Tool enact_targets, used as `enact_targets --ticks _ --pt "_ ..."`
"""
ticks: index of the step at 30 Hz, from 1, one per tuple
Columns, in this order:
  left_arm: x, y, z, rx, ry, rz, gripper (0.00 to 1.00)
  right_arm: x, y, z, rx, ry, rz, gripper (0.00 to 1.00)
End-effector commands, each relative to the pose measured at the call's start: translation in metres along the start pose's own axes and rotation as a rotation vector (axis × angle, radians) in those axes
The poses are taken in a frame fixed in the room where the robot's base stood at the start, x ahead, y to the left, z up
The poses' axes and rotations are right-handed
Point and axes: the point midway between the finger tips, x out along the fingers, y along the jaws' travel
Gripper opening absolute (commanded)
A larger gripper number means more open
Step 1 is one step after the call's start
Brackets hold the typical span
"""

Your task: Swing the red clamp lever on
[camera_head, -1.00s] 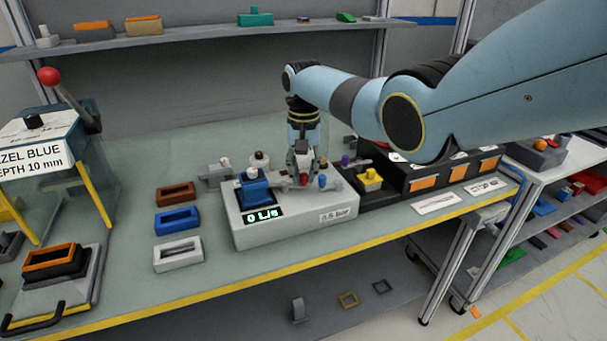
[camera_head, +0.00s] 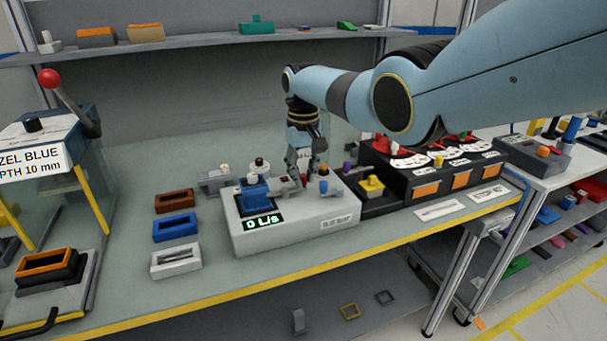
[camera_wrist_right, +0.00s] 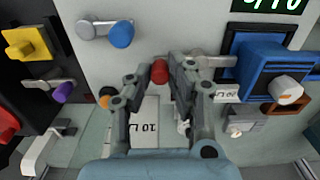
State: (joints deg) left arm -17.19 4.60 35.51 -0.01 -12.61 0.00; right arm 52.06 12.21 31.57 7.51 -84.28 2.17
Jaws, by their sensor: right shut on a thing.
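The red clamp lever's round red knob (camera_wrist_right: 160,71) sits between the fingertips of my right gripper (camera_wrist_right: 158,76) in the wrist view. The gripper is shut on it. In the head view my right gripper (camera_head: 304,172) points down over the top of the light grey test box (camera_head: 290,235). The fingers hide most of the lever there, and its pivot is hard to make out. The box carries a blue block (camera_head: 254,192) at the left and a blue-knobbed lever (camera_wrist_right: 121,34) on the other side. My left gripper is not in view.
A yellow-knobbed unit (camera_head: 372,185) and a black dial station (camera_head: 425,178) stand close to the box's right. Brown, blue and white trays (camera_head: 175,227) lie to its left. A press with a red ball handle (camera_head: 49,78) is at far left.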

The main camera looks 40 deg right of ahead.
Motion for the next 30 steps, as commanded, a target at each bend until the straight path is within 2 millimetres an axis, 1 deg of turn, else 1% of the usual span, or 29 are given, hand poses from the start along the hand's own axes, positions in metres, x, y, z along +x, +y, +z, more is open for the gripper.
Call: enact_targets --ticks 5,6,7,8,15,18,20,23,24,30 --pt "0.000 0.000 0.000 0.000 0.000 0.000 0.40 -0.002 -0.001 -0.001 0.000 0.005 -0.001 0.00" --pt "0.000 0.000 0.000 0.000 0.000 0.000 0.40 -0.002 -0.001 -0.001 0.000 0.005 -0.001 0.22" --pt "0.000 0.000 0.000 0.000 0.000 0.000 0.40 -0.002 -0.001 -0.002 0.000 0.005 -0.001 0.26" --pt "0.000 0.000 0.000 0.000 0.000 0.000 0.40 -0.002 -0.001 -0.001 0.000 0.005 -0.001 0.28" --pt "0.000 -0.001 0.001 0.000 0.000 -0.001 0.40 -0.001 0.000 -0.001 0.000 0.002 -0.001 0.28" --pt "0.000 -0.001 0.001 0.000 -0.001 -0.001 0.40 -0.006 0.000 -0.001 0.001 0.002 0.000 0.28" --pt "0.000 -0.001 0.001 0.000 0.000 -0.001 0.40 -0.012 0.000 -0.001 0.000 0.004 -0.001 0.28" --pt "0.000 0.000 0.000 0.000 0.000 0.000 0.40 -0.029 0.000 -0.002 0.000 0.007 -0.001 0.28" --pt "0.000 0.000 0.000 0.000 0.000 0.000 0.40 -0.039 0.000 -0.002 0.000 0.008 -0.001 0.28" --pt "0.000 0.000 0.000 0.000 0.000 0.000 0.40 -0.085 -0.001 -0.002 0.000 0.007 -0.001 0.28"
